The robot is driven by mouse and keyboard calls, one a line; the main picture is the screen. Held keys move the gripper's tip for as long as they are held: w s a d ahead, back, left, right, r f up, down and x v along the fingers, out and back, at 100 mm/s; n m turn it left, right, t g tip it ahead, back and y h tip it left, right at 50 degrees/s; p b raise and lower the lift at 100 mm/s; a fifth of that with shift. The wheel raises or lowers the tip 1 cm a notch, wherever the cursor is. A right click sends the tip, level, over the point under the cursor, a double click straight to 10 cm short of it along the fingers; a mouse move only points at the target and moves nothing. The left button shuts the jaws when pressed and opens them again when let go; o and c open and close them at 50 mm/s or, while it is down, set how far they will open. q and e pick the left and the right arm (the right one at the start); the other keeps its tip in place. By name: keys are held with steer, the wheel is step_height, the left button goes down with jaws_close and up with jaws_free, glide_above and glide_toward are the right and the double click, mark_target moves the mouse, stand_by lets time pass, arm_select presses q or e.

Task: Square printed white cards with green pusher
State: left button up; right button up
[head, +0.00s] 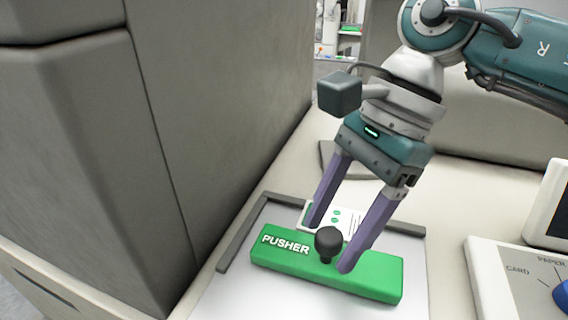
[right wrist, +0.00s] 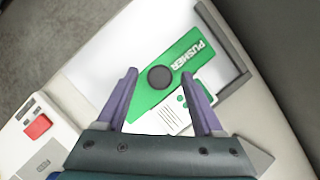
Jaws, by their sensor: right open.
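The green pusher (head: 375,277), a long bar marked PUSHER with a black knob (head: 328,241) on top, lies on a white board. The printed white card stack (head: 349,219), with green marks and dark lines, lies just behind the pusher, partly hidden by my fingers. My right gripper (head: 328,248) is open, its purple fingers spread to either side of the knob and low over the pusher. In the right wrist view the knob (right wrist: 161,77) sits ahead, between the open fingertips, and the cards (right wrist: 185,112) show between the fingers. My left gripper is not in view.
A grey corner fence (head: 240,235) edges the white board (head: 235,297) at the left and back. A tall grey machine wall (head: 225,100) stands close at left.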

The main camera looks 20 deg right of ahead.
steer(key=b+v, duration=0.3)
steer(key=v, duration=0.7)
